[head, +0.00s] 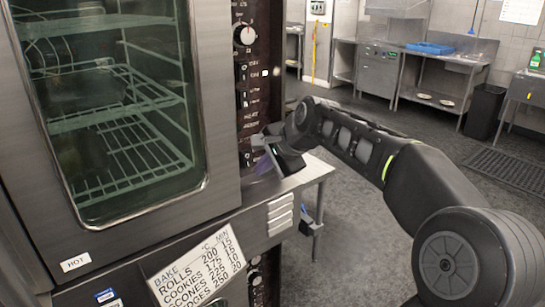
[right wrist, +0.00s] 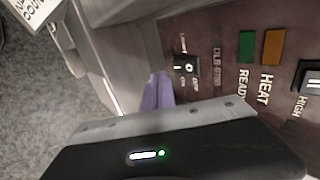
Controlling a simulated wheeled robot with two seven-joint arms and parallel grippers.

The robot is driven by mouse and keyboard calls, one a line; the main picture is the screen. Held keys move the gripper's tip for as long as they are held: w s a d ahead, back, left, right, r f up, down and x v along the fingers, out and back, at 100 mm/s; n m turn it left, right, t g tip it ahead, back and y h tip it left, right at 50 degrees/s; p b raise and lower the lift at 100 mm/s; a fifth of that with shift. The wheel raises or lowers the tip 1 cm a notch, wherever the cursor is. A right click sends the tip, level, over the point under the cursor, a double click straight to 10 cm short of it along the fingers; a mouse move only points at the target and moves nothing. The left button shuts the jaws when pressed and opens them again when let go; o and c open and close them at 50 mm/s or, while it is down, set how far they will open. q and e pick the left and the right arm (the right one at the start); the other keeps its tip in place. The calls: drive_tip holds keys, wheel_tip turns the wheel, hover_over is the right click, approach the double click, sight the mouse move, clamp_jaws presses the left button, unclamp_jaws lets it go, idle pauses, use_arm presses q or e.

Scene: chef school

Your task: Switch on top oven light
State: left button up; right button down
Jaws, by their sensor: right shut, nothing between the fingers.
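The top oven (head: 215,100) stands at the left, with a dark red control panel (head: 261,35) along the right side of its glass door. In the right wrist view a small black rocker switch (right wrist: 186,68) sits on the panel with small lettering around it, which I cannot read surely. My right gripper (head: 264,163) is at the lower end of the panel, shut and empty. Its purple fingers (right wrist: 157,94) show just beside the switch; I cannot tell whether they touch it. In the head view the gripper and wrist hide this part of the panel. My left gripper is out of view.
A dial (head: 244,35) and several other switches sit higher on the panel. Green (right wrist: 246,46) and orange (right wrist: 273,46) indicators are close to the rocker switch. The floor (head: 370,245) to the right is open.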

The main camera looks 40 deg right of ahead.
sight(248, 161)
drive_tip(key=w, duration=0.3)
drive_tip(key=shift+w+p, duration=0.15)
drive_tip(key=shift+p, duration=0.2)
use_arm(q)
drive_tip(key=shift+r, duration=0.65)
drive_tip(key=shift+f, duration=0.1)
use_arm(e)
drive_tip(key=shift+f, duration=0.1)
drive_tip(key=shift+w+f+t+b, duration=0.15)
drive_tip(key=shift+f+t+b, duration=0.2)
drive_tip(key=shift+b, duration=0.85)
drive_tip(key=shift+r+p, duration=0.35)
drive_tip(key=shift+p, duration=0.15)
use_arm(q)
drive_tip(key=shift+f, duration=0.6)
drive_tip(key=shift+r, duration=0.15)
use_arm(e)
drive_tip(key=shift+r, duration=0.15)
use_arm(q)
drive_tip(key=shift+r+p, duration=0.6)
drive_tip(key=shift+p, duration=0.15)
use_arm(e)
drive_tip(key=shift+r, duration=0.75)
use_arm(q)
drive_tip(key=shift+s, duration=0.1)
use_arm(e)
drive_tip(key=shift+f, duration=0.1)
